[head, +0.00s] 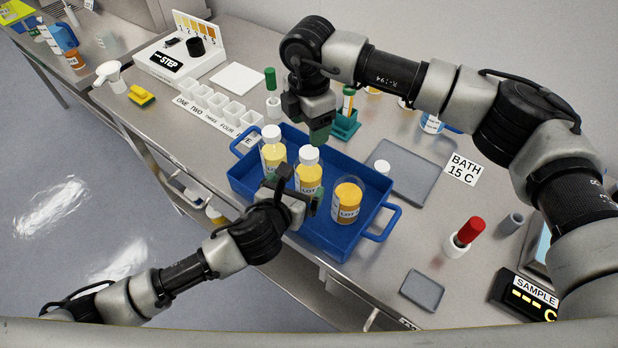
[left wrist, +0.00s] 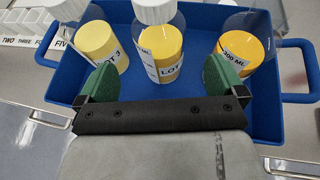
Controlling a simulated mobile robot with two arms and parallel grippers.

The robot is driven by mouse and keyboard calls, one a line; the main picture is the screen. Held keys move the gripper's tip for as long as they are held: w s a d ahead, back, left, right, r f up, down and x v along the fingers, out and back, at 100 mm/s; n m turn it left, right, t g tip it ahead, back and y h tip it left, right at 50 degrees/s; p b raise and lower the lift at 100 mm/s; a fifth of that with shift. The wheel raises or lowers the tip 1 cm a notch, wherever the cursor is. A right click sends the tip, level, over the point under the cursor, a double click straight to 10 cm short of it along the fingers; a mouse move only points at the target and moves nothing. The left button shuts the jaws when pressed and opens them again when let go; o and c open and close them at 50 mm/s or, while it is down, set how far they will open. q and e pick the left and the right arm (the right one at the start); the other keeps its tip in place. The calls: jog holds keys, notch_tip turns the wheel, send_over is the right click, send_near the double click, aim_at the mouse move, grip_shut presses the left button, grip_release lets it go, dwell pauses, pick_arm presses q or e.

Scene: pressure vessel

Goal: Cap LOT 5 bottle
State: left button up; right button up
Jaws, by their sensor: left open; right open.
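Three bottles stand in the blue tray (head: 341,243). The right bottle (head: 347,202) has orange contents, no cap and a LOT label whose number I cannot read; it also shows in the left wrist view (left wrist: 246,45). The middle bottle (head: 309,172) and the left bottle (head: 273,155) wear white caps; the left one reads LOT 3 in the left wrist view (left wrist: 98,45). My right gripper (head: 308,122) is open above the tray's back edge.
Behind the tray are a green tube rack (head: 345,124) and a grey bath plate (head: 412,172). Numbered white cups (head: 220,105) line the left. A red-topped container (head: 464,237) and a small grey pad (head: 422,290) are at right. Bare bench lies between tray and pad.

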aim_at(303, 179)
pick_arm(q)
jog(key=x, duration=0.6)
